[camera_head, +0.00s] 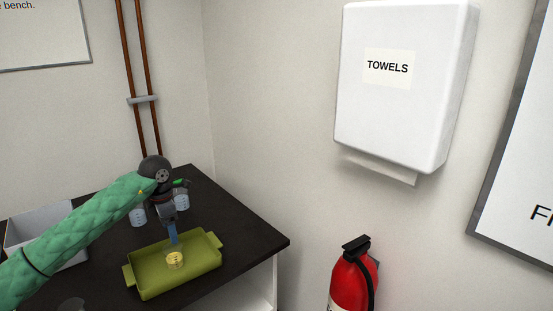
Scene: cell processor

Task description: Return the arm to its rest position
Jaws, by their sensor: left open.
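My left arm, in a green quilted sleeve, comes in from the left over a dark bench (250,240). My left gripper (174,240) points down above an olive-green tray (205,277). It is open. A small yellow ringed object (175,260) sits in the tray, just below the fingertips. I cannot tell whether the fingers touch it. My right gripper is not in view.
Clear containers stand behind the gripper, one on its left (138,217) and one on its right (182,201). A grey bin (30,217) is partly hidden behind my arm. A red fire extinguisher (350,285) and towel dispenser (400,120) are right of the bench.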

